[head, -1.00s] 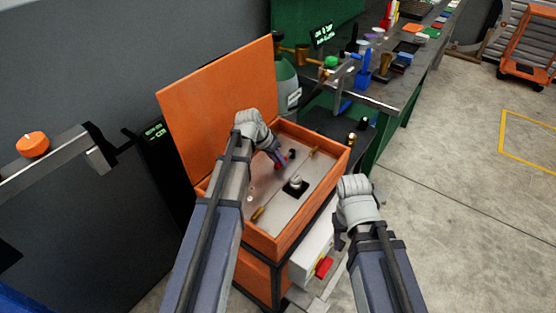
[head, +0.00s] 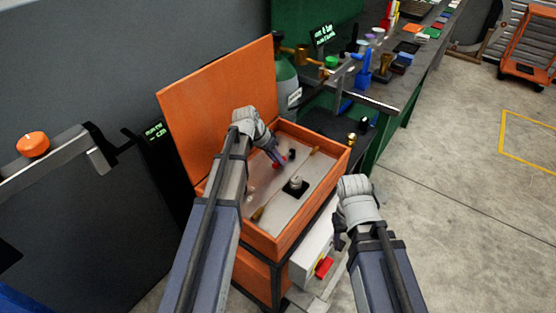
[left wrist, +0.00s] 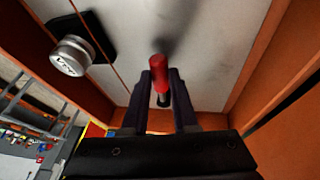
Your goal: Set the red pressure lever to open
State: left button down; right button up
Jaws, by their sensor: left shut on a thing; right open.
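The red pressure lever (left wrist: 159,72) stands up from the grey panel (left wrist: 208,75) inside the open orange box. In the left wrist view its red grip lies between the fingers of my left gripper (left wrist: 160,88), which is shut on it. In the head view my left gripper (head: 277,158) reaches into the box, and a bit of the red lever (head: 283,160) shows at its fingertips. The lever's base is mostly hidden. My right gripper (head: 340,235) hangs outside the box, to its right, empty and open.
The orange box (head: 290,240) has its lid (head: 220,105) raised at the back left. A silver knob (head: 295,185) on a black plate sits on the panel, also seen in the left wrist view (left wrist: 72,55).

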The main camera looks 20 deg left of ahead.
pick_arm(q)
jog(key=a+m, duration=0.1)
jog(key=w+m+g, duration=0.1)
jog(key=shift+w+a+m+h, duration=0.25)
jog(key=shift+a+m+h, duration=0.15)
jog(key=shift+a+m, duration=0.1)
jog(key=shift+m, duration=0.3)
jog(key=c, duration=0.7)
grip_release()
jog(key=shift+r, duration=0.1)
notch_tip(320, 180, up, 10)
jog(key=p, duration=1)
jog(key=shift+c, duration=0.3)
